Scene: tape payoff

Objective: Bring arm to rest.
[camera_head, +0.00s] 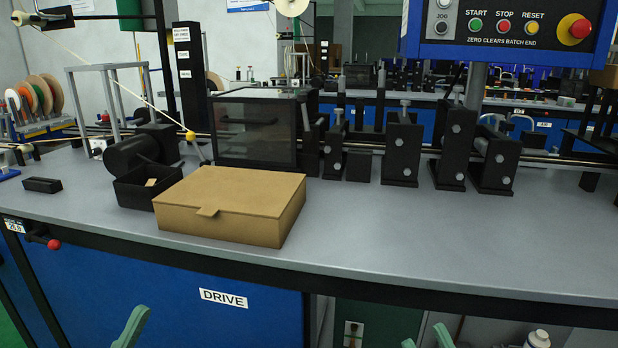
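My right gripper (425,340) shows at the bottom edge, right of the middle. Two green fingertips stand apart with a gap between them, and nothing is seen in the gap. It is low, in front of the bench's front edge. My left gripper (131,328) shows at the bottom left as one green finger piece in front of the blue DRIVE panel. The rest of it is cut off, so I cannot tell whether it is open. Both arms are out of the picture.
A grey bench (370,235) spans the view. A closed brown cardboard box (225,200) sits near its front edge, beside a small black bin (140,190). Black roller blocks (455,145) stand behind. A control panel (510,28) hangs at upper right. The bench's front right is clear.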

